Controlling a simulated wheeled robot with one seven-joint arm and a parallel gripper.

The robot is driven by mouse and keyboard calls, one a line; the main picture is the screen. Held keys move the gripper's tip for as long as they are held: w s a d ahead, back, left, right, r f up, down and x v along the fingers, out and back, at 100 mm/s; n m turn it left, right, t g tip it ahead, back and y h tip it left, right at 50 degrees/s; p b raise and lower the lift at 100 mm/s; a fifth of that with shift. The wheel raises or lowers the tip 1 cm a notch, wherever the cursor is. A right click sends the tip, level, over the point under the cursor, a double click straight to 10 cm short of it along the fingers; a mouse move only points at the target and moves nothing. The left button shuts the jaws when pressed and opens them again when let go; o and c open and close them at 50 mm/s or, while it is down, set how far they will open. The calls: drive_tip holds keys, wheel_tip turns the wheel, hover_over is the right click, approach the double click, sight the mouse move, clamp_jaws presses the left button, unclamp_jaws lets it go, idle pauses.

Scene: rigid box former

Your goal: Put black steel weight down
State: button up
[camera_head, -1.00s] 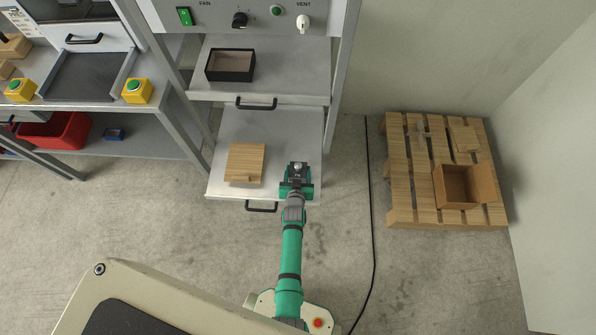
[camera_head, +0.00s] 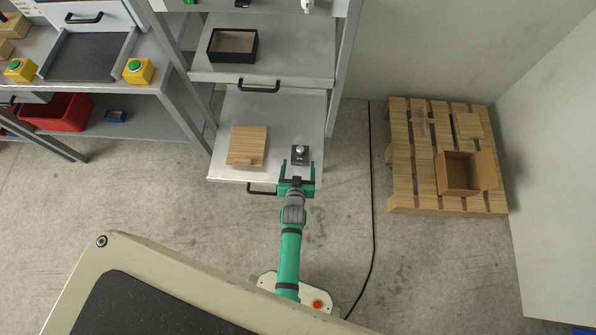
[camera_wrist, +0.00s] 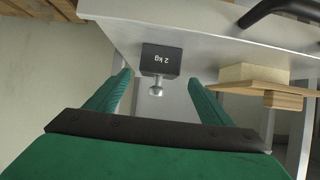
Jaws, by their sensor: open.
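The black steel weight (camera_head: 300,155) stands on the lower pulled-out metal shelf (camera_head: 272,110), near its front right corner. It is a dark block with a silver knob. In the wrist view the weight (camera_wrist: 160,62) shows a "2 kg" marking and stands ahead of the fingers, clear of them. My gripper (camera_head: 297,168) is open and empty at the shelf's front edge, just in front of the weight.
A wooden board with a small block (camera_head: 247,146) lies left of the weight on the same shelf. A black open box (camera_head: 232,45) sits on the shelf above. A pallet (camera_head: 400,180) with an open cardboard box (camera_head: 459,172) stands right, beyond a black floor cable (camera_head: 371,200).

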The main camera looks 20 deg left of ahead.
drive_tip(key=shift+v, duration=2.5)
drive_tip(key=s+d+r+m+t+h, duration=0.1)
drive_tip(key=s+d+r, duration=0.3)
drive_tip(key=s+r, duration=0.4)
drive_tip(key=s+d+r+m+t+h, duration=0.1)
drive_tip(key=s+d+r, duration=0.4)
drive_tip(key=s+r, duration=0.3)
drive_tip(key=s+d+r+m+t+h, duration=0.1)
drive_tip(key=s+d+r, duration=0.4)
drive_tip(key=r, duration=0.8)
drive_tip(key=s, duration=0.3)
drive_tip(key=shift+s+r+t, duration=0.3)
drive_tip(key=shift+s+r, duration=0.05)
